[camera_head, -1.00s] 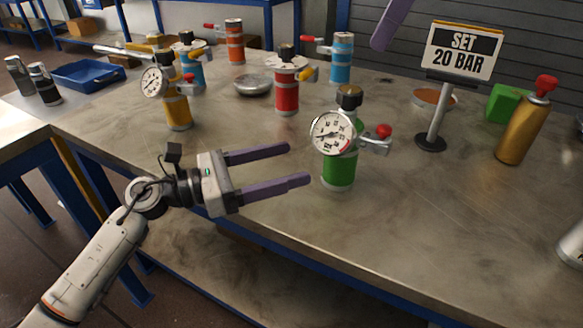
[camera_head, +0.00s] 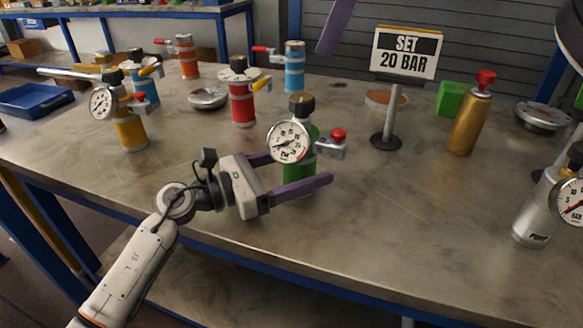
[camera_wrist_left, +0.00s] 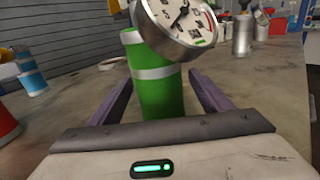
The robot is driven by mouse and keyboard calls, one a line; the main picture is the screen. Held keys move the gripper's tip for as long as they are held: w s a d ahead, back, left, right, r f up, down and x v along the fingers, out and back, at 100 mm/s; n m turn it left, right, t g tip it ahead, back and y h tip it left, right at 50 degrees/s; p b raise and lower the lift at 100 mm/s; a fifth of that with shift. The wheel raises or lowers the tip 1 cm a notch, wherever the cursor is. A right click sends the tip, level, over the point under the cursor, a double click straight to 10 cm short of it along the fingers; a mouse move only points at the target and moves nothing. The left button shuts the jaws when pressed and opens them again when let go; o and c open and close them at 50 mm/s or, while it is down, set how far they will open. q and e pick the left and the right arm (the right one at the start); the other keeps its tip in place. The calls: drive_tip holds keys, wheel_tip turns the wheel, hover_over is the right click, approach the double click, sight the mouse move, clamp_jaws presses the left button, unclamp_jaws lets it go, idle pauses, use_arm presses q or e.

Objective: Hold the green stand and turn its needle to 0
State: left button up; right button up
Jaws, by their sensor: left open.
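The green stand (camera_head: 300,174) is upright on the bench, with a white round gauge (camera_head: 289,142), a dark top cap and a red-knobbed side valve (camera_head: 337,141). The gauge's dark needle points to the lower left in the head view. My left gripper (camera_head: 302,169) is open, its purple fingers on either side of the green body. In the left wrist view the green body (camera_wrist_left: 161,95) stands between the two fingers (camera_wrist_left: 160,88), with gaps at both sides. The gauge hangs above, cut off by the picture edge. Only a purple finger (camera_head: 336,25) of my right gripper shows, high above the bench.
A "SET 20 BAR" sign (camera_head: 407,54) stands behind to the right, near a gold bottle (camera_head: 470,118). Red (camera_head: 241,103) and yellow (camera_head: 131,132) gauge stands are behind to the left. A silver vessel (camera_head: 533,212) stands at the right. The front of the bench is clear.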

use_arm(q)
drive_tip(key=c, duration=1.6)
drive_tip(key=shift+c, duration=0.2)
